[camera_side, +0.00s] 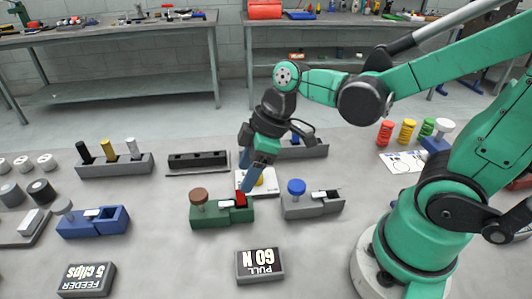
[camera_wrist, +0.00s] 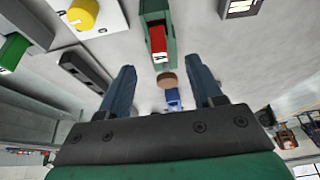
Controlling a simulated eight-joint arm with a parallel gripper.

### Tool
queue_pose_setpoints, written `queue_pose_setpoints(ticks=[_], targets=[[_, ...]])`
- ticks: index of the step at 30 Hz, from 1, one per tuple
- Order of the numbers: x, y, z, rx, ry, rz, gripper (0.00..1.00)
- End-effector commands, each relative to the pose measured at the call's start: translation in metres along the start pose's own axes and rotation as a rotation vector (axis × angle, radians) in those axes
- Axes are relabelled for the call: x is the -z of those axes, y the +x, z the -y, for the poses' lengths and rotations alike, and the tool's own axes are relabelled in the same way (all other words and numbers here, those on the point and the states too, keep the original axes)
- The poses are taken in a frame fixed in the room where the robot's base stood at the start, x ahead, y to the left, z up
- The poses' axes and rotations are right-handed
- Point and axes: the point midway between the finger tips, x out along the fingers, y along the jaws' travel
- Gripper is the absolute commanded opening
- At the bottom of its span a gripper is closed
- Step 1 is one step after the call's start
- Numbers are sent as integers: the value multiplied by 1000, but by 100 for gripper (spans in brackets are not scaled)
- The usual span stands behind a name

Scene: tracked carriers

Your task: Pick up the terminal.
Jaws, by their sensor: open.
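The green carrier (camera_side: 222,217) stands on the table with a brown round knob (camera_side: 198,194) at its left end. A red block with a white marked face (camera_wrist: 160,56) sits in its slot in the wrist view; it seems to be the terminal. In the side view the red block (camera_side: 240,198) is partly hidden by a finger. My gripper (camera_side: 246,184) points down over the right end of the green carrier. In the wrist view my gripper (camera_wrist: 162,76) has its two blue fingers apart, with nothing held between them. Whether a finger touches the block I cannot tell.
A grey carrier with a blue knob (camera_side: 297,187) stands close on the right, and a blue carrier (camera_side: 93,222) on the left. A white plate with a yellow cylinder (camera_wrist: 83,14) is near the gripper. A "PULL 60 N" block (camera_side: 260,265) lies in front.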

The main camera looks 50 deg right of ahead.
Motion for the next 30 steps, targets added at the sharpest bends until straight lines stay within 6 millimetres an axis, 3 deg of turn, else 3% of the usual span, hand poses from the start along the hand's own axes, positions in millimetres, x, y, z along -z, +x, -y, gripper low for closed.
queue_pose_setpoints(ticks=[12, 25, 26, 30], targets=[[0, 38, 0, -2, 1, -1, 59], [0, 44, 0, -3, 3, -1, 59], [0, 44, 0, -3, 3, -1, 54], [0, 44, 0, -3, 3, -1, 14]])
